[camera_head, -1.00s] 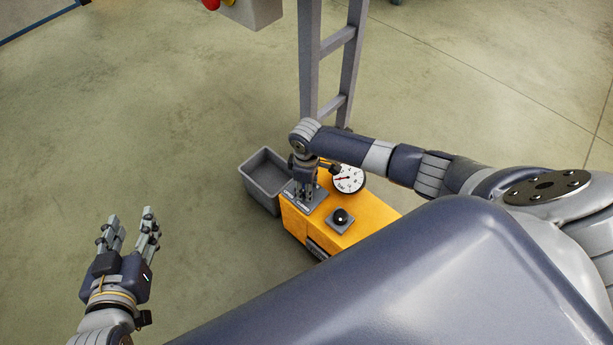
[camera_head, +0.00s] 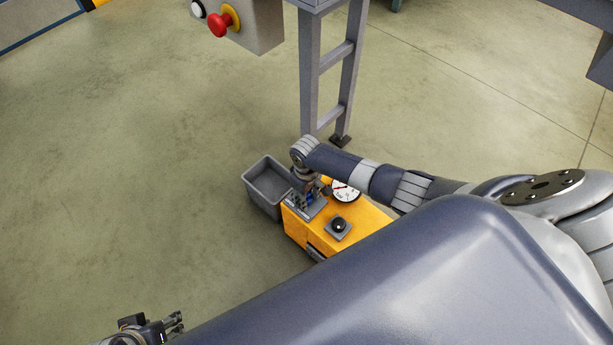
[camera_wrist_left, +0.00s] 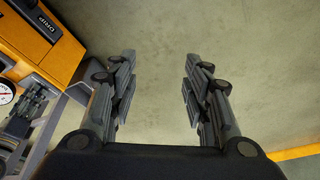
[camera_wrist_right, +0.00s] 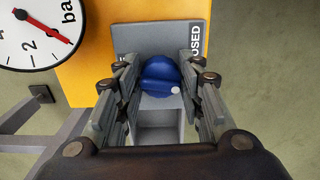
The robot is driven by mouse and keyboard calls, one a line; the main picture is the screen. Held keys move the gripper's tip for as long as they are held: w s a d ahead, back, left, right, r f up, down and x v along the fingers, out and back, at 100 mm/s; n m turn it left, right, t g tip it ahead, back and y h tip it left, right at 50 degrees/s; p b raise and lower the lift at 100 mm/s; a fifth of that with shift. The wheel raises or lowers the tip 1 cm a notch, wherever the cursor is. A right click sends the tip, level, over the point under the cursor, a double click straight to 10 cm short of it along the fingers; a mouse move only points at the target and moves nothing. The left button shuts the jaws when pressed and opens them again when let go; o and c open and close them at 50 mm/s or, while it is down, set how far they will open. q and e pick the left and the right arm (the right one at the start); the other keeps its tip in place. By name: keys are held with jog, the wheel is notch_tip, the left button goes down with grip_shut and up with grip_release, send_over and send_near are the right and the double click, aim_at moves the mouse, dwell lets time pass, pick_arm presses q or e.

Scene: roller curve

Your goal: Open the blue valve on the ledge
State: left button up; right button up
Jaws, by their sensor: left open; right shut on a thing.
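The blue valve (camera_wrist_right: 158,72) sits on a grey plate (camera_wrist_right: 128,38) on the yellow ledge (camera_wrist_right: 85,75). In the right wrist view it is a round blue knob with a small pale peg low on its right. Part of the word "CLOSED" shows at the plate's right edge; the left label is mostly hidden. My right gripper (camera_wrist_right: 160,88) is shut on the valve, a finger on each side. In the head view my right gripper (camera_head: 309,192) mostly covers the valve. My left gripper (camera_head: 178,324) is open and empty at the bottom edge; it also shows in the left wrist view (camera_wrist_left: 158,75).
A dial gauge (camera_head: 345,191) and a black knob (camera_head: 339,225) are beside the valve. A grey bin (camera_head: 269,184) stands left of the ledge. A grey frame (camera_head: 310,75) and a box with a red button (camera_head: 219,24) are beyond. The floor at left is clear.

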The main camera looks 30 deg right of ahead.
jog(key=shift+a+r+m+p, duration=0.15)
jog(key=shift+a+m+p, duration=0.05)
jog(key=shift+m+p, duration=0.8)
jog(key=m+p, duration=0.1)
jog(key=m, duration=0.3)
jog(key=shift+p, duration=0.35)
pick_arm(q)
notch_tip(320, 180, down, 16)
jog(key=g, duration=0.1)
jog(key=shift+s+d, duration=0.15)
jog(key=shift+s, duration=0.05)
pick_arm(e)
jog(key=shift+m, duration=0.4)
jog(key=o, duration=1.1)
pick_arm(q)
jog(key=shift+s, duration=0.1)
